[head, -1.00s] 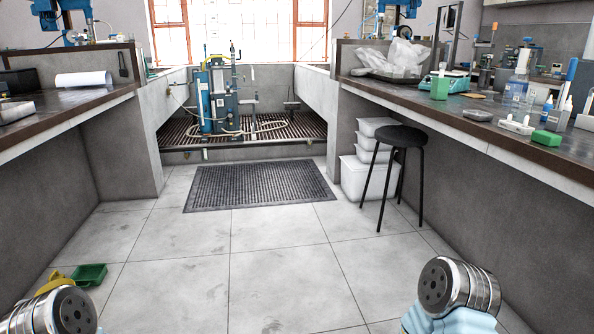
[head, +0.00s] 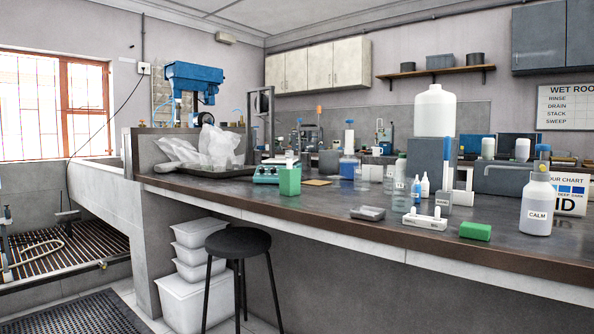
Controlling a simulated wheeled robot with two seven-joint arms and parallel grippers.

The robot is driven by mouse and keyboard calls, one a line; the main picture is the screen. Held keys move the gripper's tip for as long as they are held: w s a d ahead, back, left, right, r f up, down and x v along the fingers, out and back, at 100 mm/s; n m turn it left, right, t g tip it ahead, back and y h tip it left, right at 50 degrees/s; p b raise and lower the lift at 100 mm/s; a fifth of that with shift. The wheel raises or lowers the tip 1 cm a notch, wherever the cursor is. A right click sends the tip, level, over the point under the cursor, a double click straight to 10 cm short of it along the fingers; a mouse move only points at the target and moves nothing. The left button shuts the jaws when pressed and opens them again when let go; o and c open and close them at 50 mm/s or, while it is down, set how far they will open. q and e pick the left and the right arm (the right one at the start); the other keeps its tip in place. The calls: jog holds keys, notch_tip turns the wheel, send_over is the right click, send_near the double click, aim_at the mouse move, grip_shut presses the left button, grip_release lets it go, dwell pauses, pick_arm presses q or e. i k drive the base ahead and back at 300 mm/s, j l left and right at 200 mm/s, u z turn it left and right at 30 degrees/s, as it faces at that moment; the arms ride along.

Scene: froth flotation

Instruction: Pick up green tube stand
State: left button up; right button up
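An upright green holder (head: 290,181) stands near the front edge of the right-hand bench, with something pale showing at its top. A low green block (head: 475,231) lies further right, close to the bench's front edge. I cannot tell for sure which is the tube stand; the upright holder looks more like one. Neither of my grippers is in the head view, and nothing touches either green thing.
The dark bench top (head: 330,205) carries a white holder (head: 425,219), a grey dish (head: 368,212), a bottle marked CALM (head: 538,205) and a teal balance (head: 268,172). A black stool (head: 238,243) and stacked white tubs (head: 190,265) stand before the bench.

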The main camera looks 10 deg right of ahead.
aim_at(288, 180)
jog(key=i+j+z, duration=0.4)
jog(key=j, duration=0.2)
jog(key=i+j+z, duration=0.2)
jog(key=j, duration=0.15)
jog(key=k, duration=0.05)
